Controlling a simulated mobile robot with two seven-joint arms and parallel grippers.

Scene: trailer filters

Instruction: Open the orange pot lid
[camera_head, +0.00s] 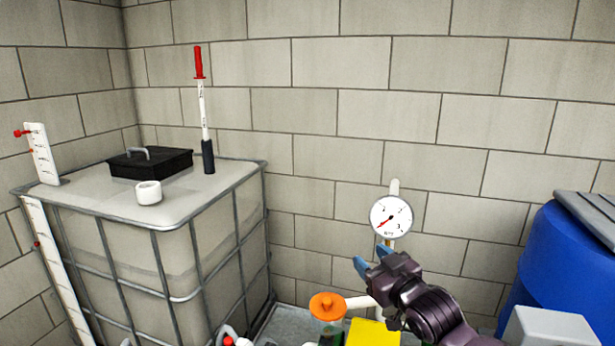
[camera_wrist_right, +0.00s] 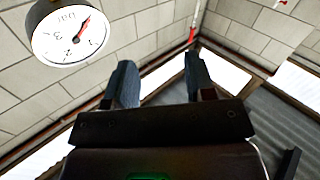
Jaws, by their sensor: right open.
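The orange lid (camera_head: 327,306) is a round orange disc with a raised centre, low in the middle of the head view. It sits on a dark green body that is mostly cut off by the bottom edge. My right gripper (camera_head: 364,262) is up and to the right of the lid, apart from it, with its blue fingers pointing left. In the right wrist view my right gripper (camera_wrist_right: 160,78) has its two fingers apart with nothing between them. The orange lid does not show in the wrist view. My left gripper is not in view.
A pressure gauge (camera_head: 391,217) stands just above my right gripper; it also shows in the wrist view (camera_wrist_right: 72,34). A white pipe (camera_head: 360,302) and a yellow block (camera_head: 371,333) are beside the lid. A caged tank (camera_head: 205,255) stands left, a blue barrel (camera_head: 545,262) right.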

